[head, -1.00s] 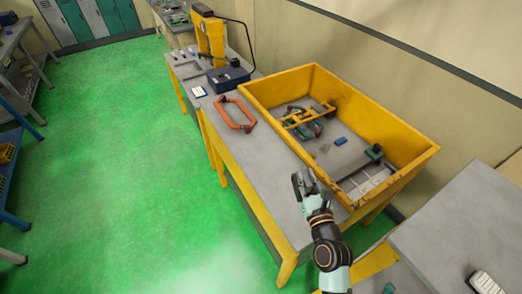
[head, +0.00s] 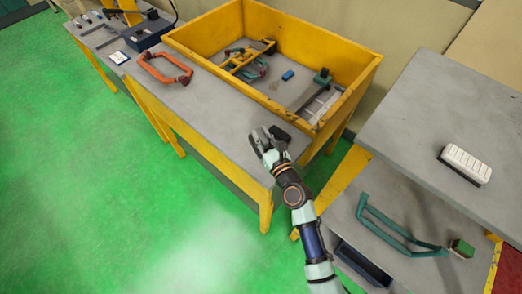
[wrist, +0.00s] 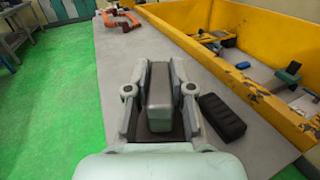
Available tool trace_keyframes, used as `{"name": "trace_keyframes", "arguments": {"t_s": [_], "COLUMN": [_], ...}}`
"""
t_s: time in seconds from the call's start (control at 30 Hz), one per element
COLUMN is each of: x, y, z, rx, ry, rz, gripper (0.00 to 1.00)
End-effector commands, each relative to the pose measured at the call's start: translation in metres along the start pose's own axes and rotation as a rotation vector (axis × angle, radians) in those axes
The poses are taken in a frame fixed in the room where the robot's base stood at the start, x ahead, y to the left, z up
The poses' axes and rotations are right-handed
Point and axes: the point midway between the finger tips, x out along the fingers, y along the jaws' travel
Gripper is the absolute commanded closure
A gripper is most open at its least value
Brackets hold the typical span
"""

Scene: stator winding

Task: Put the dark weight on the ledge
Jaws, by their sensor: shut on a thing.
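My gripper (head: 264,141) is above the near end of the long grey bench (head: 216,117). It is shut on a long grey block (wrist: 159,97), seen between the two fingers in the wrist view. A black ridged block (wrist: 222,117) rests on the bench just right of the fingers, apart from the grip; it also shows in the head view (head: 281,133). The black block is the darkest weight-like thing here. I cannot tell for certain which surface is the ledge; a bare bench strip runs along the yellow box (head: 205,68).
The box wall rises close right of the black block. An orange frame (head: 164,69) lies farther along the bench. At right, a grey table (head: 430,105) carries a white-topped block (head: 466,164); a green handle (head: 385,226) lies on a lower shelf. The bench between gripper and orange frame is clear.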

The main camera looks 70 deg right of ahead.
Motion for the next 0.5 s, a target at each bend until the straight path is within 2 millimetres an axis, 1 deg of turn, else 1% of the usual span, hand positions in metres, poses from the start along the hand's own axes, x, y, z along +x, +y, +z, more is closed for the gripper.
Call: {"name": "trace_keyframes", "arguments": {"t_s": [0.03, 0.2, 0.27, 0.4, 0.5], "x": [0.001, 0.001, 0.001, 0.001, 0.001], "y": [0.0, 0.0, 0.0, 0.0, 0.0], "z": [-0.006, -0.006, -0.011, -0.038, -0.051], "rx": [-0.001, -0.002, -0.001, 0.0, -0.001], "ry": [-0.005, -0.005, -0.004, -0.004, -0.004], "rz": [-0.001, -0.001, -0.001, 0.0, 0.0], "gripper": [1.0, 1.0, 1.0, 1.0, 1.0]}}
